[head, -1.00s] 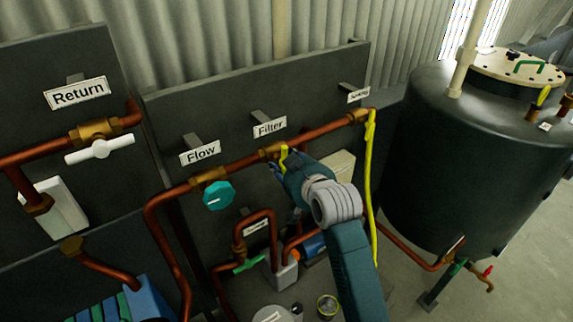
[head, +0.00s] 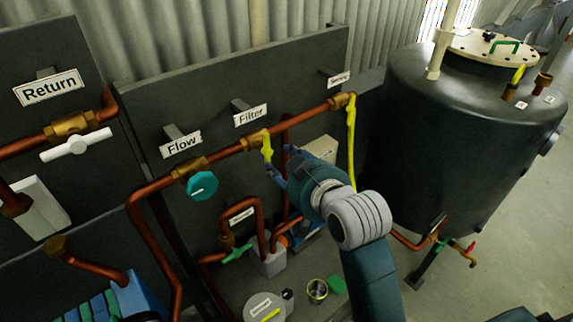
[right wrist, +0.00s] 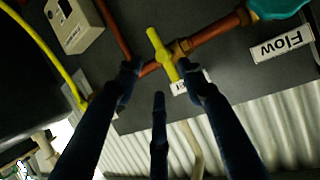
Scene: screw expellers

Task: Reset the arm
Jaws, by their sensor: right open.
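My right arm comes in from the lower right in the head view, its gripper (head: 277,168) just below and right of the yellow filter valve handle (head: 266,146). In the right wrist view the open fingers (right wrist: 160,85) stand apart, with the yellow handle (right wrist: 161,52) beyond and between their tips. The gripper holds nothing that I can see. The handle sits on the copper pipe under the "Filter" sign (head: 250,115). My left gripper is not in view.
A teal Flow valve knob (head: 202,186) and a white Return valve handle (head: 77,146) are to the left. A dark tank (head: 440,140) stands at the right. Copper pipes run below the arm.

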